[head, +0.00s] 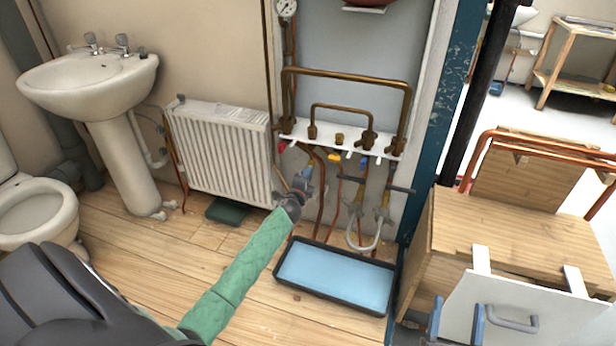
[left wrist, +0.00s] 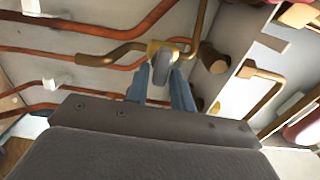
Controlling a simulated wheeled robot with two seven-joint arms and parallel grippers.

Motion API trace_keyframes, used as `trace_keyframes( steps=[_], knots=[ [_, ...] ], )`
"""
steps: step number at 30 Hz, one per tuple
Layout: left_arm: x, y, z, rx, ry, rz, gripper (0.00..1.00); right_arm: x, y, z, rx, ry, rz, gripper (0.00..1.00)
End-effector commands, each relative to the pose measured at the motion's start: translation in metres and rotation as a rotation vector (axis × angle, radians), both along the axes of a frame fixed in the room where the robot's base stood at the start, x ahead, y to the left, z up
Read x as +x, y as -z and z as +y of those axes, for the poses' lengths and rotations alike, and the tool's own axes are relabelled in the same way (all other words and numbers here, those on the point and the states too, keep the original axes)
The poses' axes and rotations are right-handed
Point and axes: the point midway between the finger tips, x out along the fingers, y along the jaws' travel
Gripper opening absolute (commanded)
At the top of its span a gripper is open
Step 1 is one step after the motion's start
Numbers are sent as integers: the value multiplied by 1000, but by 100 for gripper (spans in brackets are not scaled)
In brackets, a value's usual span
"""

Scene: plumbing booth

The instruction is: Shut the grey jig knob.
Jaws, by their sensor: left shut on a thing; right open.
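In the left wrist view, the grey knob (left wrist: 164,66) sits on a brass valve body in a copper pipe run. The blue fingers of my left gripper (left wrist: 161,72) are shut on it, one on each side. In the head view, my left gripper (head: 309,174) reaches in under the white pipe board; the knob is too small and covered to make out there. My right gripper (head: 457,318) shows at the bottom edge of the head view, its two blue fingers apart, with nothing seen between them.
The white pipe board (head: 345,146) with copper pipes is above my left gripper. A black tray with a blue inside (head: 335,277) lies on the floor below. A white radiator (head: 222,150) stands at left. A wooden bench (head: 500,235) and a white panel with a grey handle (head: 513,320) are at right.

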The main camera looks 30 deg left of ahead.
Motion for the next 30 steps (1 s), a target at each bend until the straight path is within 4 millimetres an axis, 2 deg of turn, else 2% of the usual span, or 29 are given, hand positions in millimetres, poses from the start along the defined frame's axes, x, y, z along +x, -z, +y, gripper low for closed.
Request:
trace_keyframes(
  steps=[12,13,14,15,24,30],
  knots=[
    [0,2,-1,4,1,3,1,0,1,0,-1,0,3,62],
    [0,2,-1,4,1,3,30,0,1,0,-1,0,3,62],
    [0,2,-1,4,1,3,35,0,1,0,-1,0,3,62],
    [0,2,-1,4,1,3,37,0,1,0,-1,0,3,62],
    [-2,1,-1,4,0,2,37,0,0,0,-1,0,3,62],
    [-20,1,-5,3,1,3,37,4,9,2,-11,-3,47,62]
  ],
)
